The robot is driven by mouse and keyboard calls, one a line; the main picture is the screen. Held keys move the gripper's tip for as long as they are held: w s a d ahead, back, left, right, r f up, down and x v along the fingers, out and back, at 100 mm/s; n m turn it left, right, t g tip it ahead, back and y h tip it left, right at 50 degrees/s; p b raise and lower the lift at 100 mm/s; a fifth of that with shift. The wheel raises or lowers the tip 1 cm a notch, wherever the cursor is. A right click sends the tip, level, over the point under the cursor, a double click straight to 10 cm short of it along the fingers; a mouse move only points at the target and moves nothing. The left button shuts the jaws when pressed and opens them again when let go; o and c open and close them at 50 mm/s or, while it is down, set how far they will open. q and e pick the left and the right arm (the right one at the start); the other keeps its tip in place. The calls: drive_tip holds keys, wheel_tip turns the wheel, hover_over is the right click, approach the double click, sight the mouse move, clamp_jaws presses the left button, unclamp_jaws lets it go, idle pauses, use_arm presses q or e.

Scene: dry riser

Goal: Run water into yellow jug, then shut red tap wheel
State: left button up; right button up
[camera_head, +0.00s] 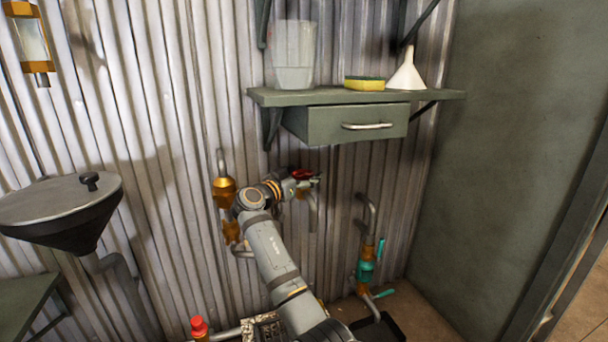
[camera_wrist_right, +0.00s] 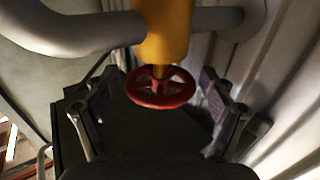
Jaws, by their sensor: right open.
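The red tap wheel (camera_head: 302,173) shows in the head view beyond the tip of my right arm, against the corrugated wall and below the drawer. In the right wrist view the red wheel (camera_wrist_right: 160,88) sits under a yellow valve body (camera_wrist_right: 165,35). My right gripper (camera_wrist_right: 157,80) is open, with one finger on each side of the wheel and a visible gap to each. In the head view my right gripper (camera_head: 306,184) partly hides the tap. No yellow jug and no running water can be made out. My left gripper is not in view.
A green shelf (camera_head: 262,97) with a drawer (camera_head: 340,124) juts out above my right arm. It holds a clear jug (camera_head: 294,55), a sponge (camera_head: 364,83) and a white funnel (camera_head: 407,72). A teal-handled valve (camera_head: 366,265) is to the right, a lidded funnel basin (camera_head: 62,197) to the left.

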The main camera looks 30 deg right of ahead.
drive_tip(key=v, duration=1.1)
drive_tip(key=shift+a, duration=0.4)
drive_tip(key=shift+s+f, duration=0.1)
drive_tip(key=shift+f, duration=0.05)
